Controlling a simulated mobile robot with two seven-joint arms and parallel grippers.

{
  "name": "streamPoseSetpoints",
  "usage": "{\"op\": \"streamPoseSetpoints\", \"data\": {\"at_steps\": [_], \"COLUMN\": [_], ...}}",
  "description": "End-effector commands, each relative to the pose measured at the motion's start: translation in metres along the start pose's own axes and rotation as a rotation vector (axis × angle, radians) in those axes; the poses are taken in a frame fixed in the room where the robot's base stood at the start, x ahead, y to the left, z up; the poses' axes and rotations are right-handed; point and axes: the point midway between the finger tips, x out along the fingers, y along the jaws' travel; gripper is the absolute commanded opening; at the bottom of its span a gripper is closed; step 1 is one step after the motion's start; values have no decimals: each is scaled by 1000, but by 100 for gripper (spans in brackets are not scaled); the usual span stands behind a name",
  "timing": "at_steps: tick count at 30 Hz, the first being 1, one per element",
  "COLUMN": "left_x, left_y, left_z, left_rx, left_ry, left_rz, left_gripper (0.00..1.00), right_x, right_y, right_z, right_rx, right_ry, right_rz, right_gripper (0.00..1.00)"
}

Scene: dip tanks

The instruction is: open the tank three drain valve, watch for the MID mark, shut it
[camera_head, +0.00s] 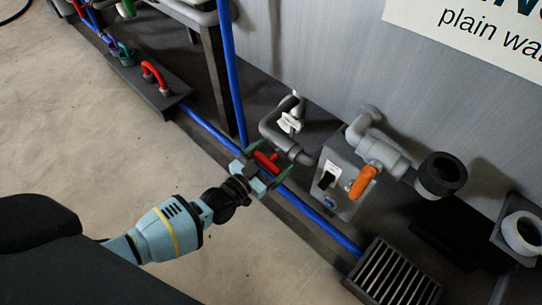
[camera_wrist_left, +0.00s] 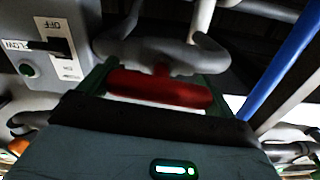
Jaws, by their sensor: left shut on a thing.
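My left gripper (camera_head: 268,170) is shut on a red valve handle (camera_head: 266,161) at the end of a grey bent pipe (camera_head: 277,125), low beside the tank. In the left wrist view the red handle (camera_wrist_left: 160,88) lies crosswise between the two green fingers, with grey pipework just beyond it. The grey tank wall (camera_head: 330,60) rises behind, with a sign (camera_head: 480,30) partly reading "plain wa". I see no MID mark in these frames. My right gripper is out of view.
A grey box (camera_head: 342,178) with a black switch stands right of the handle, beside an orange handle (camera_head: 362,182). Blue pipe (camera_head: 232,70) runs close by. A floor grate (camera_head: 358,282) is at lower right. Open floor (camera_head: 90,150) lies left.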

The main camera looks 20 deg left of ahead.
Motion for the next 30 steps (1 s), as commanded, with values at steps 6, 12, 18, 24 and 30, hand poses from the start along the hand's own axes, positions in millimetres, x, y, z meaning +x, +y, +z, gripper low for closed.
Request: {"op": "streamPoseSetpoints", "data": {"at_steps": [6, 12, 18, 24, 30], "left_x": [-1, -1, -1, -1, -1], "left_y": [2, 3, 3, 4, 5], "left_z": [0, 0, 1, 3, 4], "left_rx": [171, 361, 552, 741, 932], "left_ry": [-2, -2, -3, -3, -3], "left_rz": [-1, -1, -1, 0, 1], "left_gripper": [68, 68, 68, 68, 68], "right_x": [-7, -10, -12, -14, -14], "right_y": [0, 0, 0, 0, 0], "right_z": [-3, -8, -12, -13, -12], "right_rx": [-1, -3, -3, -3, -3], "right_ry": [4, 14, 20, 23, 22], "right_rz": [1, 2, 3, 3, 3], "right_gripper": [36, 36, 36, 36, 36]}}
